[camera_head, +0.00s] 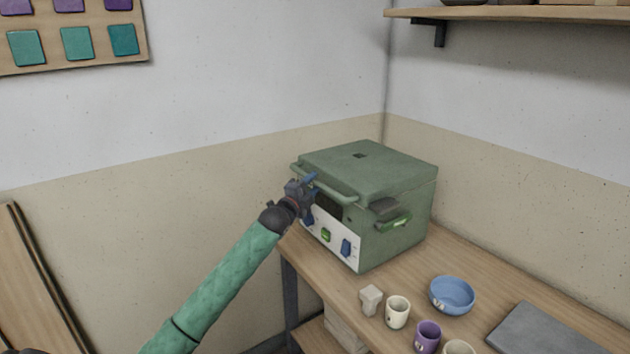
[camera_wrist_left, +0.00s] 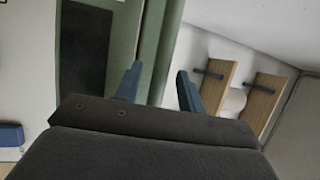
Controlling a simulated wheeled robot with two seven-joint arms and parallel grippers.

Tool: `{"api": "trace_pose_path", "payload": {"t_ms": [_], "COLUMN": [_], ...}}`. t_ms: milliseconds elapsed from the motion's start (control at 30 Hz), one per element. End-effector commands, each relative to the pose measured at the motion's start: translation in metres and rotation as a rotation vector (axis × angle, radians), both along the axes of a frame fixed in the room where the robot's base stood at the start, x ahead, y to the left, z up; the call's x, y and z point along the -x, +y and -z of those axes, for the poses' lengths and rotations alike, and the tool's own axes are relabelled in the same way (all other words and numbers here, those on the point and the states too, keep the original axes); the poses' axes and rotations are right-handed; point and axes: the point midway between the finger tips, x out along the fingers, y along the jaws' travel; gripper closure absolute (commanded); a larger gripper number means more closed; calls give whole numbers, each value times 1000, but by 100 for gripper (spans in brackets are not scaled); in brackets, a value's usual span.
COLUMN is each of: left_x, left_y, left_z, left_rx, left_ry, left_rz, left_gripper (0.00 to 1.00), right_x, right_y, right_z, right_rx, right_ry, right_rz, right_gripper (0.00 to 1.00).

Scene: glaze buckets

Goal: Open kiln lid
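The green box-shaped kiln (camera_head: 395,235) stands at the back corner of the wooden table. Its lid (camera_head: 365,162) is down, with a long bar handle (camera_head: 335,192) along the front edge. My left gripper (camera_head: 312,186) is at the left part of this handle. In the left wrist view the blue fingers of my left gripper (camera_wrist_left: 158,88) are spread apart. A green bar or edge of the kiln (camera_wrist_left: 165,50) shows between and beyond them, and I see no clear contact. My right gripper is not in view.
On the wooden table (camera_head: 405,270) in front of the kiln stand a small pale block (camera_head: 371,299), a cream cup (camera_head: 397,312), a purple cup (camera_head: 428,337), a blue bowl (camera_head: 452,295) and a grey slab (camera_head: 540,330). A wall shelf (camera_head: 520,14) hangs at the upper right.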

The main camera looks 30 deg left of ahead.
Motion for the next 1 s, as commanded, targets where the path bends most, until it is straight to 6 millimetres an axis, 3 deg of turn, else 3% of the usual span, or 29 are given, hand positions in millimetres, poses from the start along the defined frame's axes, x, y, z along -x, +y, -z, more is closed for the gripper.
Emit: {"api": "trace_pose_path", "payload": {"t_ms": [200, 533, 567, 767, 1000], "left_x": [-15, -18, -18, -18, -18], "left_y": [0, 0, 0, 0, 0], "left_z": [-3, -2, -2, -2, -3], "left_rx": [0, 0, 0, 0, 0], "left_ry": [1, 2, 2, 2, 3], "left_rz": [0, 0, 0, 0, 0], "left_gripper": [61, 61, 63, 100, 100], "right_x": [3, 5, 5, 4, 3], "right_y": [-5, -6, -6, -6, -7], "right_z": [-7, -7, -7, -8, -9], "right_rx": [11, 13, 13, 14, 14], "right_ry": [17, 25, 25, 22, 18], "right_rz": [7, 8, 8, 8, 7], "right_gripper": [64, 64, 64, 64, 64]}}
